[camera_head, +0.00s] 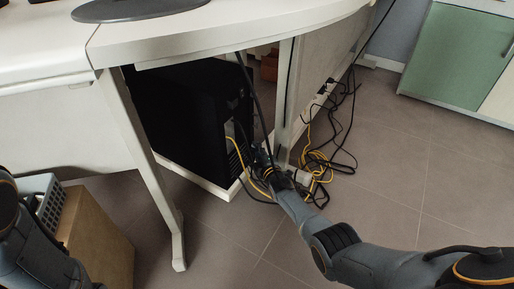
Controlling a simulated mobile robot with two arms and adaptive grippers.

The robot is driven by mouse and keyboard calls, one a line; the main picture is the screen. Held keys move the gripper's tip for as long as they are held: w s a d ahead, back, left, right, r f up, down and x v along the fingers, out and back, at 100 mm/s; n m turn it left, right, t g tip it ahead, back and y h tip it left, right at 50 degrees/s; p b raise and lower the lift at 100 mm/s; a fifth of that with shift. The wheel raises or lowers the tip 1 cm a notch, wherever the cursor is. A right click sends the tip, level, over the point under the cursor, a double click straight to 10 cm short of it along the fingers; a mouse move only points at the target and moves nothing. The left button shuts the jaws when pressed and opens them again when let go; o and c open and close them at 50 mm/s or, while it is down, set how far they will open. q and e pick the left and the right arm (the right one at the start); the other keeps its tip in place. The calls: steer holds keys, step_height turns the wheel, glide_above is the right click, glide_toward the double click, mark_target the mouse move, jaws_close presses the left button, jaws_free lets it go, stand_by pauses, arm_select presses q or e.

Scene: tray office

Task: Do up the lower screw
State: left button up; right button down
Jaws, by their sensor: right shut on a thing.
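A black computer tower (180,112) stands under the desk, its back panel facing right. My right gripper (264,170) reaches in from the lower right to just beside that back panel, among the cables there. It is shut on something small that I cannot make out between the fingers. A thick black cable (252,92) runs down from the desk edge to this spot. The lower screw is too small or hidden to see. Part of my left arm shows at the lower left; its gripper is out of view.
The desk (200,35) overhangs the tower, with a desk leg (150,165) in front. Yellow and black cables (322,165) lie tangled right of my right gripper. A cardboard box (95,240) stands at lower left. Floor at right is clear up to a green cabinet (455,55).

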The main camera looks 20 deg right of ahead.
stand_by(0.3)
steer(key=c, duration=1.3)
jaws_free()
